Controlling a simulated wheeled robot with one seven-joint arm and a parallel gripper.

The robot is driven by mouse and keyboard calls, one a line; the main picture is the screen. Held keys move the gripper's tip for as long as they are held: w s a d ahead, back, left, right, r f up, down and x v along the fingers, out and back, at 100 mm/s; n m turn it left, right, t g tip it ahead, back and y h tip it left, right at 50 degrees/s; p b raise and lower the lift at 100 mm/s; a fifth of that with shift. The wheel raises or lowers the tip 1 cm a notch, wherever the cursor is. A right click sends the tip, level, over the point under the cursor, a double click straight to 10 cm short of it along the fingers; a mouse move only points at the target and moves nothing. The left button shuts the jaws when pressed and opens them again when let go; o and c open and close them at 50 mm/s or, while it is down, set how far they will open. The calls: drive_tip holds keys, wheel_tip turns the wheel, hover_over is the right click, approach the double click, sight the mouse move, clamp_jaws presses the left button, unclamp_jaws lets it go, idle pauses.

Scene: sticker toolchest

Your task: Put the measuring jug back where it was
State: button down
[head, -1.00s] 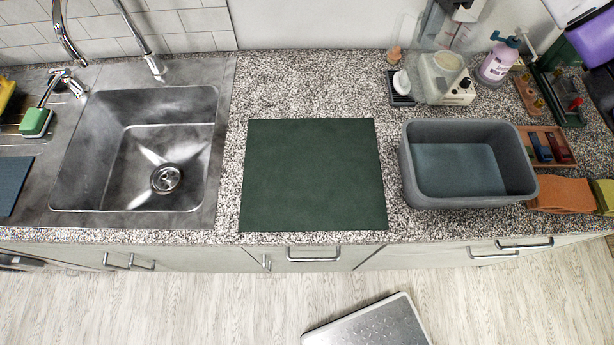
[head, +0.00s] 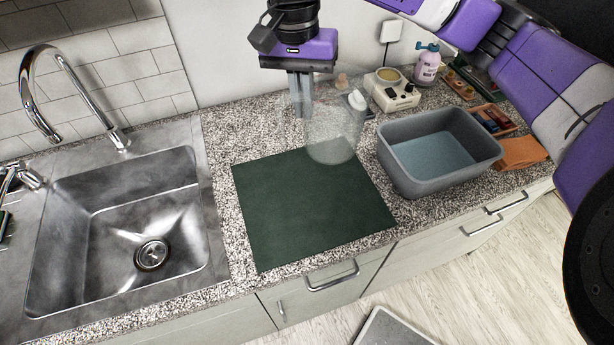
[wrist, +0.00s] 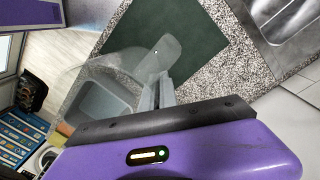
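The measuring jug (head: 332,143) is clear and see-through, so its outline is faint. In the head view it hangs upright or nearly so, in front of the far edge of the dark green mat (head: 310,205). My gripper (head: 300,108) points down at the jug's left side, its fingers close together on what looks like the handle. In the wrist view the clear jug (wrist: 100,72) spreads out beyond my gripper (wrist: 160,88). I cannot tell how high its base is above the counter.
A grey basin (head: 438,160) stands right of the mat. A cream device with a round top (head: 393,92), a pump bottle (head: 427,66) and a small white item (head: 357,100) stand behind. The steel sink (head: 120,230) is left. The mat is bare.

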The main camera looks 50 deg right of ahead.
wheel_tip(320, 180, down, 17)
drive_tip(key=shift+b, duration=0.5)
drive_tip(key=shift+f, duration=0.2)
drive_tip(key=c, duration=1.6)
unclamp_jaws()
drive_tip(key=shift+c, duration=0.2)
